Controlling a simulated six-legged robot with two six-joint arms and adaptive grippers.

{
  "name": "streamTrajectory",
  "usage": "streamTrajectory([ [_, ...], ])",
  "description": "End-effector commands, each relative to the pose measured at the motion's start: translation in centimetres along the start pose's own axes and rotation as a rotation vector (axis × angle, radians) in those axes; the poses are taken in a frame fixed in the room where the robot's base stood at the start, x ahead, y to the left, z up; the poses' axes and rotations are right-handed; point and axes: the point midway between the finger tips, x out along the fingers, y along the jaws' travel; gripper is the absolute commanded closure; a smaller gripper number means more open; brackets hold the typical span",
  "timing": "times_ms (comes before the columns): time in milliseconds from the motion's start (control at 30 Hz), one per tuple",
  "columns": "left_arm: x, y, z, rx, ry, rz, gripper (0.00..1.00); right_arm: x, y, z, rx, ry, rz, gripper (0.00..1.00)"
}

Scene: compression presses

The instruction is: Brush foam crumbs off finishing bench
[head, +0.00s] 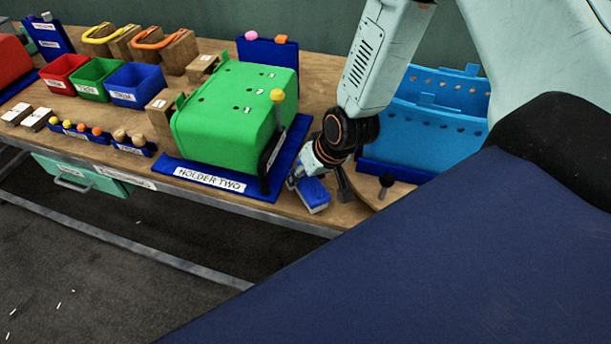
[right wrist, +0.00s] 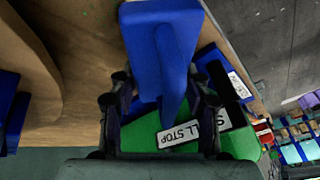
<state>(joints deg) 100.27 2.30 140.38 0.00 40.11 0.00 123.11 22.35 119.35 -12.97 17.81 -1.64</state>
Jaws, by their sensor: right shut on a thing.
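My right gripper (head: 316,180) is shut on a blue brush (head: 314,194) with a pale underside, low over the front of the wooden finishing bench (head: 335,214), just right of the green press. In the right wrist view the blue brush (right wrist: 160,45) sits between both fingers, with bare bench wood behind it. I cannot tell whether its bristles touch the bench. No foam crumbs can be made out clearly on the bench. Some small white bits (head: 58,306) lie on the dark floor. My left gripper is not in view.
The green press (head: 225,118) stands on a blue base labelled HOLDER TWO, close left of the gripper. A light-blue press (head: 425,125) and a dark knob (head: 386,181) are to the right. Red, green and blue bins (head: 135,86) stand at the left.

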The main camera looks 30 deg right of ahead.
Motion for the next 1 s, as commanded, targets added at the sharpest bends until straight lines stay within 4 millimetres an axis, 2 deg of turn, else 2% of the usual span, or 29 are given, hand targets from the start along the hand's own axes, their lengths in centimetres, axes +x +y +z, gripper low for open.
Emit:
streamTrajectory([
  [567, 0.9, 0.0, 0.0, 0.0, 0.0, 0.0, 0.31, 1.0, 0.2, 0.4, 0.0, 0.001, 0.0, 0.77],
  [667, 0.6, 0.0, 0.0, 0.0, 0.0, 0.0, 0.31, 0.8, 0.3, 0.4, 0.001, 0.0, 0.0, 0.77],
  [1000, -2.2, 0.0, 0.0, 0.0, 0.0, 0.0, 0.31, -0.4, 1.7, 1.6, 0.003, -0.002, 0.0, 0.77],
])
